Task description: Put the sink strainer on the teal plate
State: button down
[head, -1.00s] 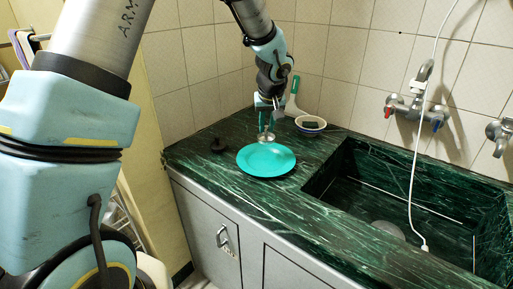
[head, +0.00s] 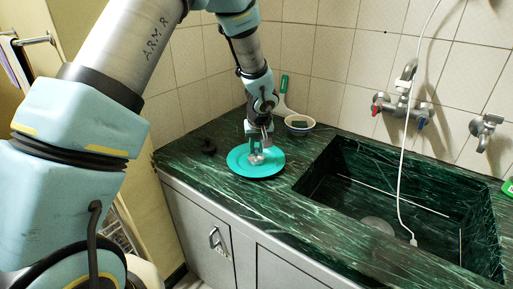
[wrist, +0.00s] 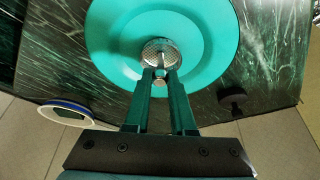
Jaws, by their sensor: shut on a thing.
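The sink strainer (wrist: 160,50) is a small metal mesh cup with a stem. My gripper (wrist: 161,75) is shut on its stem in the wrist view. In the head view my gripper (head: 254,147) points down over the teal plate, with the strainer (head: 256,158) at its tips. The teal plate (head: 273,168) is round and lies on the green marble counter; it also fills the top of the wrist view (wrist: 110,45). The strainer appears over the plate's middle. I cannot tell whether it touches the plate.
A small bowl (head: 300,124) with a dark green sponge stands behind and right of the plate, by a green-handled brush (head: 284,88). A dark stopper-like object (head: 209,147) lies left of the plate. The sink basin (head: 385,200) opens to the right.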

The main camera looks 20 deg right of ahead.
jog(key=c, duration=0.8)
grip_release()
jog(key=shift+o, duration=0.2)
jog(key=shift+r, duration=0.1)
jog(key=shift+r+p, duration=0.2)
jog(key=shift+p, duration=0.15)
jog(key=b+v, duration=0.2)
jog(key=v, duration=1)
jog(key=w+a+n+g+y, duration=0.1)
jog(key=a, duration=1.7)
jog(key=s+a, duration=0.4)
jog(key=a, duration=0.5)
jog(key=s+a+f+n+g, duration=0.1)
jog(key=s+a, duration=0.3)
jog(key=a, duration=0.5)
jog(key=shift+s+f+g, duration=0.2)
jog(key=shift+g, duration=0.1)
jog(key=shift+a, duration=0.1)
